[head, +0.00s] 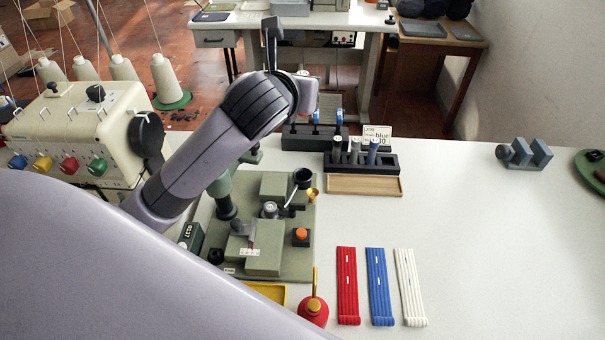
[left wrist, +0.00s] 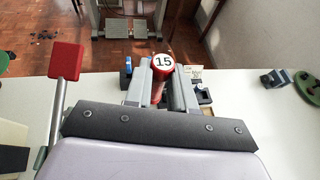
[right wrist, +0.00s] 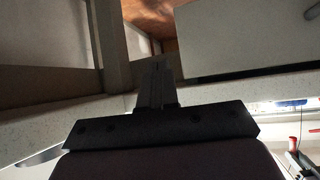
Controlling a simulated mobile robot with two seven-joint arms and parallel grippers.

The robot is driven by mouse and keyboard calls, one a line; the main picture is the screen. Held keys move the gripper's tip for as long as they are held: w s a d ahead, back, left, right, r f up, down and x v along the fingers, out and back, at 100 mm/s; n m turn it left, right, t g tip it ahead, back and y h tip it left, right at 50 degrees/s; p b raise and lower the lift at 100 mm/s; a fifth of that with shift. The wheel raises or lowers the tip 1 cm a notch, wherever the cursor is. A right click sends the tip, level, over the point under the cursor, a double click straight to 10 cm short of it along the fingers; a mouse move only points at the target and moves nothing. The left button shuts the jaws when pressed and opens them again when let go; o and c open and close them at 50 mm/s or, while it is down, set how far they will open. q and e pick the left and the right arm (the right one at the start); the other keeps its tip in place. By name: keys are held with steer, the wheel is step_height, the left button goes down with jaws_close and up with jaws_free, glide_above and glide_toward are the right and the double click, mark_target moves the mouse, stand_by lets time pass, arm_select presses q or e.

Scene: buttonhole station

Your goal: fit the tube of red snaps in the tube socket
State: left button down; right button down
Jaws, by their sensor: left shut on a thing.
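My left gripper (left wrist: 160,84) is shut on the tube of red snaps (left wrist: 158,92), whose round end, marked 15, shows between the fingers. In the head view my left gripper (head: 304,88) is above and behind the green press, and the tube is largely hidden by my arm. A black cup-like ring (head: 303,177), possibly the tube socket, stands at the press's back right corner, apart from the gripper; I cannot be sure it is the socket. My right gripper (right wrist: 157,85) shows only in its wrist view, fingers together and nothing visible between them.
A black rack (head: 385,167) with grey and blue tubes stands right of the press, beside a wooden tray (head: 365,185). Red (head: 347,285), blue (head: 379,285) and white (head: 410,285) strips lie in front. A red-ended lever (left wrist: 66,62) stands left of the left gripper. The right of the table is mostly clear.

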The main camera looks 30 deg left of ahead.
arm_select(q)
step_height(320, 180, down, 20)
steer(key=shift+r, duration=0.15)
stand_by(0.4)
steer(key=shift+f, duration=0.3)
steer(key=c, duration=1)
jaws_free()
steer(key=shift+o, duration=0.2)
steer(key=shift+r, duration=0.2)
steer(key=shift+s+r, duration=0.1)
steer(key=shift+r, duration=0.05)
steer(key=v, duration=1.1)
steer(key=shift+s+r, duration=0.15)
steer(key=shift+s, duration=0.2)
